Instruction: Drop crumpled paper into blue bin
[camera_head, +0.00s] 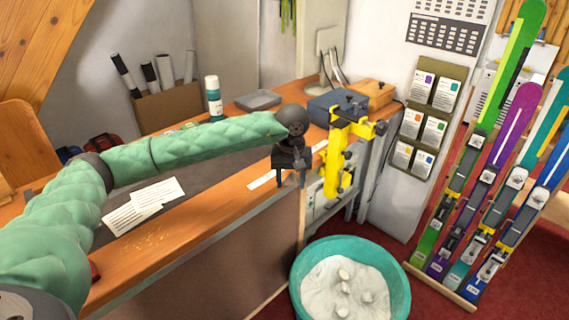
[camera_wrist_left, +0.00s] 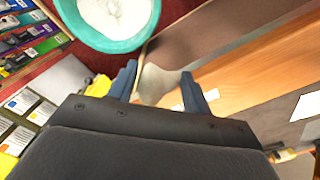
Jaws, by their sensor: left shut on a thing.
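My left gripper (camera_head: 290,180) is over the front edge of the bench, up and to the left of the bin. In the left wrist view it is shut on a pale crumpled paper (camera_wrist_left: 157,84), held between its two blue-grey fingers. In the head view the paper is hardly visible among the dark fingers. The blue-green bin (camera_head: 298,278) stands on the floor in front of the bench end, with a white lining and several pale lumps inside. It also shows in the left wrist view (camera_wrist_left: 151,28), apart from the fingertips. My right gripper is not in view.
The wooden bench (camera_head: 215,205) carries paper sheets (camera_head: 145,203), a green bottle (camera_head: 213,98), a grey tray (camera_head: 258,100) and a blue box (camera_head: 338,107). A yellow clamp (camera_head: 335,175) is at the bench end near my gripper. Skis (camera_head: 490,170) stand on the right.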

